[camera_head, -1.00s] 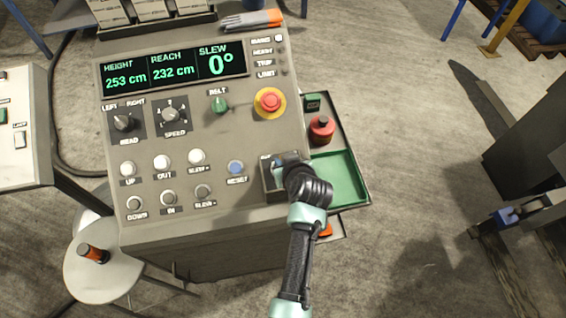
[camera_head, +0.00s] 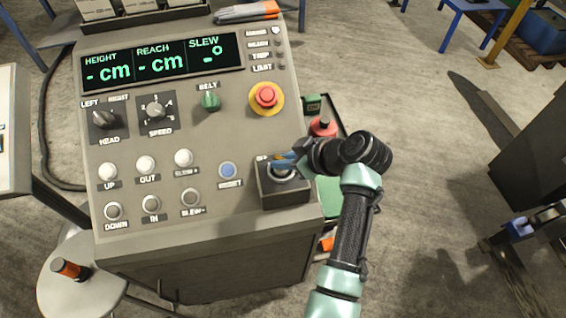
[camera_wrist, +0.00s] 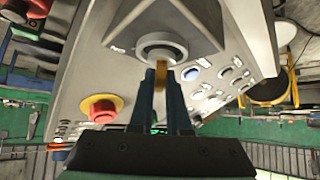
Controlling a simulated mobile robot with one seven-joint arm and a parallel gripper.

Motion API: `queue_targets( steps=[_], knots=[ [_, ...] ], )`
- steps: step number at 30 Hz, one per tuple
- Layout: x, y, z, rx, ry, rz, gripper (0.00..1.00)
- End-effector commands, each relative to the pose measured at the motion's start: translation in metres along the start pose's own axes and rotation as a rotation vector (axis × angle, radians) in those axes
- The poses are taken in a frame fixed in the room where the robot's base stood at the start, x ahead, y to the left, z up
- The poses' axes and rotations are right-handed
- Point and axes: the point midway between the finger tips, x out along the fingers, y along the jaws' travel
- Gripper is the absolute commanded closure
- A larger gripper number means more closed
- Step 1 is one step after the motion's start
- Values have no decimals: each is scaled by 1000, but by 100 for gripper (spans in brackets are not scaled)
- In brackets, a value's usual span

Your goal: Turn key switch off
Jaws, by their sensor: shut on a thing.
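The key switch is a grey box with a round collar at the lower right of the console; it shows in the head view (camera_head: 284,190) and at the top of the wrist view (camera_wrist: 163,46). A brass-coloured key (camera_wrist: 161,76) shows between my blue fingers, just below the collar. My gripper (camera_head: 284,160) comes in from the right with its fingers over the switch; in the wrist view my gripper (camera_wrist: 161,85) is shut on the key. In the head view the key cannot be made out, and the switch label is partly covered. The display (camera_head: 160,62) shows dashes.
The red emergency stop (camera_head: 266,96) sits above the switch and the blue reset button (camera_head: 228,170) to its left. Several white and grey buttons and knobs fill the panel. A red container (camera_head: 323,127) stands in a side tray, partly behind my arm.

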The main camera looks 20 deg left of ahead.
Motion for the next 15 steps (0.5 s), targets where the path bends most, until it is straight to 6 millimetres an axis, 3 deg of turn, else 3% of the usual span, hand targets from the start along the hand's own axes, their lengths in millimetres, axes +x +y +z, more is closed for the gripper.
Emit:
queue_targets(
  steps=[13,14,15],
  knots=[
    [0,0,2,-7,-5,-9,100],
    [0,0,2,-7,-5,-8,82],
    [0,0,2,-7,-5,-8,74]
  ],
)
